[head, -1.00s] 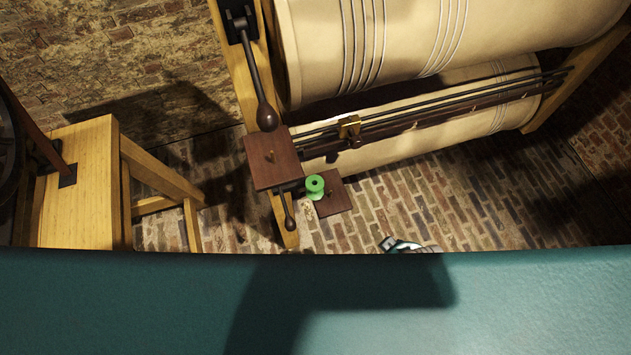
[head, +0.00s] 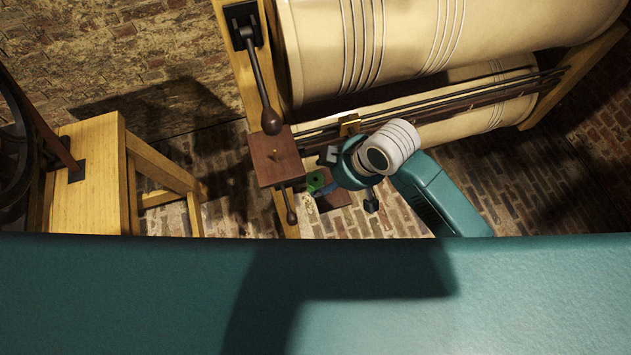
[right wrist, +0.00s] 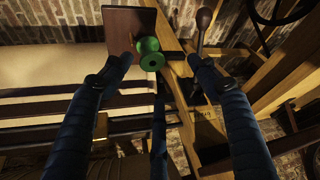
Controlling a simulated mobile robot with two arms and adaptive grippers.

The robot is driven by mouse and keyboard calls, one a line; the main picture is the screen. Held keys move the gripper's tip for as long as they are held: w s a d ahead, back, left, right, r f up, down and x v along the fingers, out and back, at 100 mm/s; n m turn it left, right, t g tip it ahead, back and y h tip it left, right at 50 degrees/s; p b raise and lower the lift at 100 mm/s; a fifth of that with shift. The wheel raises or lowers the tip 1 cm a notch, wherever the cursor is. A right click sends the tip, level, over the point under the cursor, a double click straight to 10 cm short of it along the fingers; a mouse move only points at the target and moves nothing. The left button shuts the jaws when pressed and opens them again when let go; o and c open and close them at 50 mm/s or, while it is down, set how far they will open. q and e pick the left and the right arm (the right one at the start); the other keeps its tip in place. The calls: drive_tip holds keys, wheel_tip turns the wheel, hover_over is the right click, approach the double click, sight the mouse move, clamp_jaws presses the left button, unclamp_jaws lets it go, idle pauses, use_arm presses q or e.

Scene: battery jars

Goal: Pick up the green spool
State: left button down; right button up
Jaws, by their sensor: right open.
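The small green spool (head: 316,181) is beside dark wooden square plates on the machine frame, partly covered by my right gripper in the head view. It also shows in the right wrist view (right wrist: 150,54), in front of a brown plate. My right gripper (head: 338,181) is close to the spool on its right side. In the right wrist view its two dark blue fingers (right wrist: 158,65) are spread apart. The spool appears in the gap between the fingertips, nearer the left one, and is not gripped. Whether a finger touches it I cannot tell. My left gripper is not in view.
An upper brown plate (head: 274,157) and a lever with a dark knob (head: 271,119) stand close to the spool. Large cream rollers (head: 400,40) and a dark rail lie behind. A wooden stand (head: 95,185) is at the left. Brick floor shows at the lower right.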

drive_tip(key=w, duration=0.2)
hover_over(316, 179)
drive_tip(key=s+d, duration=0.1)
drive_tip(key=s, duration=0.2)
drive_tip(key=shift+n, duration=0.4)
drive_tip(key=f, duration=0.5)
drive_tip(key=shift+w+d+f, duration=0.1)
drive_tip(key=shift+w, duration=0.1)
drive_tip(key=x, duration=0.1)
drive_tip(key=p+x, duration=0.1)
drive_tip(key=x, duration=0.2)
drive_tip(key=shift+w+d+f, duration=0.2)
drive_tip(key=shift+w+f, duration=0.1)
drive_tip(key=shift+w+a+f, duration=0.15)
drive_tip(key=shift+f, duration=0.25)
drive_tip(key=c, duration=1.1)
drive_tip(key=shift+o, duration=0.2)
drive_tip(key=shift+r, duration=0.1)
